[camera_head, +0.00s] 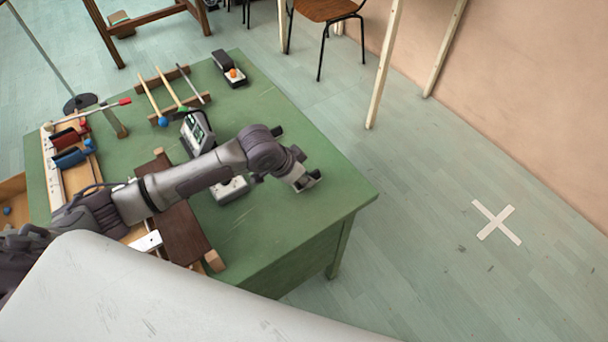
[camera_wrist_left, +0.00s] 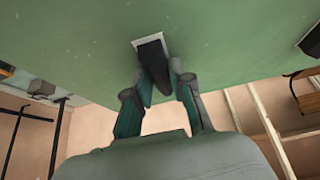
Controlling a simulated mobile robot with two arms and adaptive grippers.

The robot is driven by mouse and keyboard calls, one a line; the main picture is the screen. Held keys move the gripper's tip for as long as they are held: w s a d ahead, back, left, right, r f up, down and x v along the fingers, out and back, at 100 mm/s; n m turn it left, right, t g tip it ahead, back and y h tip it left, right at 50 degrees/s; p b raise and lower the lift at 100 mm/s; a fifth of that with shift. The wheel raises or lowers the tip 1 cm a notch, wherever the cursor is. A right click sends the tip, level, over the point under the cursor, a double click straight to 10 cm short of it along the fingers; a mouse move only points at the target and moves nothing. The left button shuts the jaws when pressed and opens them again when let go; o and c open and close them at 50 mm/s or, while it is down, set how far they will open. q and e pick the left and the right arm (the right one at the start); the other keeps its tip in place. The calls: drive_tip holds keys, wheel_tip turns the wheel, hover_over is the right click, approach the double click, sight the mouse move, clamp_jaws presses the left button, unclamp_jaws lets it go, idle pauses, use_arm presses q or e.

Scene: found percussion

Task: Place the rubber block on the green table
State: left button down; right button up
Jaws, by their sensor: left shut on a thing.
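The green table (camera_head: 336,192) fills the middle of the head view, and its top also shows in the wrist view (camera_wrist_left: 80,40). My left gripper (camera_head: 309,182) is over the table's right part, close to the top. In the wrist view, my left gripper (camera_wrist_left: 162,78) is shut on a dark block (camera_wrist_left: 154,62), which I take for the rubber block. The block lies in front of a pale square patch (camera_wrist_left: 137,43) on the green top. I cannot tell if the block touches the top. In the head view the gripper mostly hides it. My right gripper is not in view.
Mallets (camera_head: 165,85) on wooden strips, a grey device (camera_head: 196,132), a brown board (camera_head: 181,225) and a black box with an orange knob (camera_head: 230,70) occupy the table's left and back. The right end is bare. A chair (camera_head: 326,12) stands on the floor behind.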

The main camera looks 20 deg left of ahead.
use_arm(q)
drive_tip(key=c, duration=1.1)
unclamp_jaws()
drive_tip(key=shift+f, duration=0.1)
drive_tip(key=shift+o, duration=0.4)
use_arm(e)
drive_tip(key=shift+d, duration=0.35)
use_arm(q)
drive_tip(key=v, duration=1.2)
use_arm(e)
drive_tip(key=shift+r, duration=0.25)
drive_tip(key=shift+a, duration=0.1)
